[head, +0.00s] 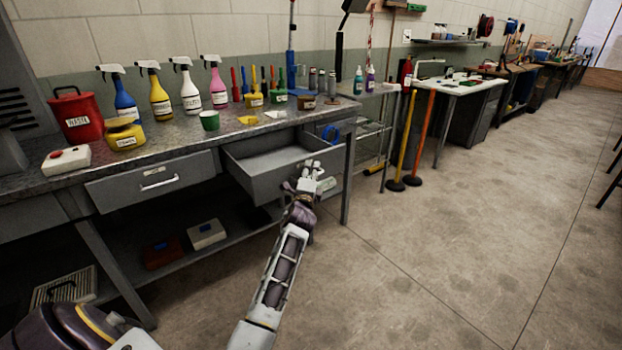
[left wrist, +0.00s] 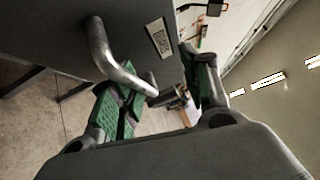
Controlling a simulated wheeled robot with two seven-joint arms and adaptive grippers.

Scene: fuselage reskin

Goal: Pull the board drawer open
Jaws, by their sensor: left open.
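The board drawer (head: 262,178) stands pulled out from the grey workbench, and its visible inside looks empty. My left gripper (head: 316,174) is at the drawer's front in the head view and hides its handle there. In the left wrist view, the dark drawer front (left wrist: 55,35) carries a bent metal handle (left wrist: 122,72) and a small printed label (left wrist: 158,38). The green-padded fingers of my left gripper (left wrist: 162,98) are open. One end of the handle reaches into the gap between them; I cannot tell whether they touch it. My right gripper is out of view.
A shut drawer (head: 155,182) is to the left. A yellow pole (head: 404,140) and an orange pole (head: 424,135) stand right.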

